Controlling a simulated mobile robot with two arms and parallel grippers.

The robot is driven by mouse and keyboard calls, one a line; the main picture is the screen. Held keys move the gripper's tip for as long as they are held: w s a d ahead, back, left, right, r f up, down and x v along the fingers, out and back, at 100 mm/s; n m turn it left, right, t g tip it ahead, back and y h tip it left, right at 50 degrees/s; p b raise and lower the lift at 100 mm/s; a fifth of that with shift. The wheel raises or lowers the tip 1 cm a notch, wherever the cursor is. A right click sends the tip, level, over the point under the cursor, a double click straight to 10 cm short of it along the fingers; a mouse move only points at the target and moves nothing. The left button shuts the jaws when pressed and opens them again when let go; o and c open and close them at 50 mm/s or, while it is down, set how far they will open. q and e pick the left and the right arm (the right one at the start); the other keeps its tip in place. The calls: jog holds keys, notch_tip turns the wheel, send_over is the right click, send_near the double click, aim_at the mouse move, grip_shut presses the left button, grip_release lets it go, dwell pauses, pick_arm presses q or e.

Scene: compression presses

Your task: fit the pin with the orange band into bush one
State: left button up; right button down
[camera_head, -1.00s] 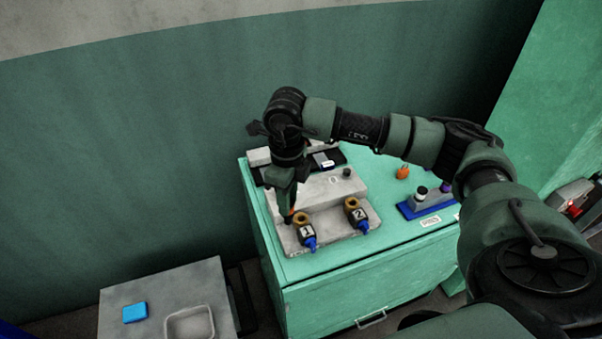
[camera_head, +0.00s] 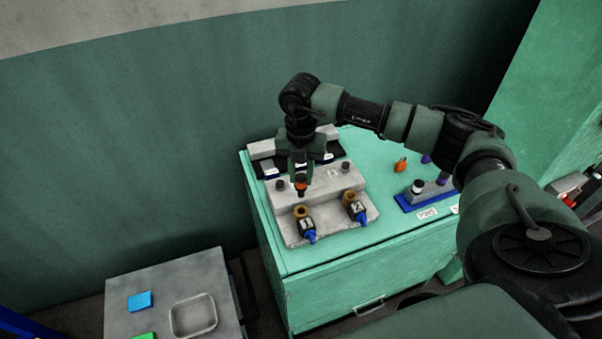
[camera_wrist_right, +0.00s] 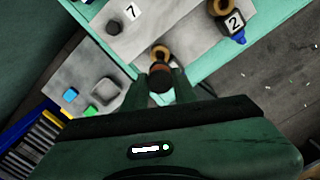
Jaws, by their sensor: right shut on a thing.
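My right gripper (camera_head: 301,183) is shut on the pin with the orange band (camera_head: 300,189), which hangs below its fingers. The pin (camera_wrist_right: 160,84) also shows between the fingers in the right wrist view, with a dark end and an orange-brown band. Bush one (camera_head: 302,213) is a brass ring in a dark holder labelled 1 with a blue tip, at the front of the grey fixture. The pin appears above and slightly behind it, apart from it. In the right wrist view the pin partly covers the ring of bush one (camera_wrist_right: 160,54). My left gripper is out of view.
Bush two (camera_head: 355,203) is right of bush one on the grey fixture (camera_head: 330,230). A blue-based pin rack (camera_head: 408,208) and an orange object (camera_head: 401,165) are further right. A grey side table (camera_head: 150,283) holds a tray (camera_head: 193,316) and a blue block (camera_head: 140,301).

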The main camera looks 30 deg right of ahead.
aim_at(301, 177)
jog(key=shift+f+b, duration=2.25)
jog(key=shift+f, duration=0.65)
jog(key=shift+f+b, duration=1.85)
jog(key=shift+f, duration=0.4)
jog(key=c, duration=1)
grip_release()
jog(key=shift+c, duration=0.2)
notch_tip(301, 177, up, 7)
jog(key=shift+f+b, duration=0.1)
jog(key=shift+b, duration=0.8)
jog(key=shift+r, duration=0.55)
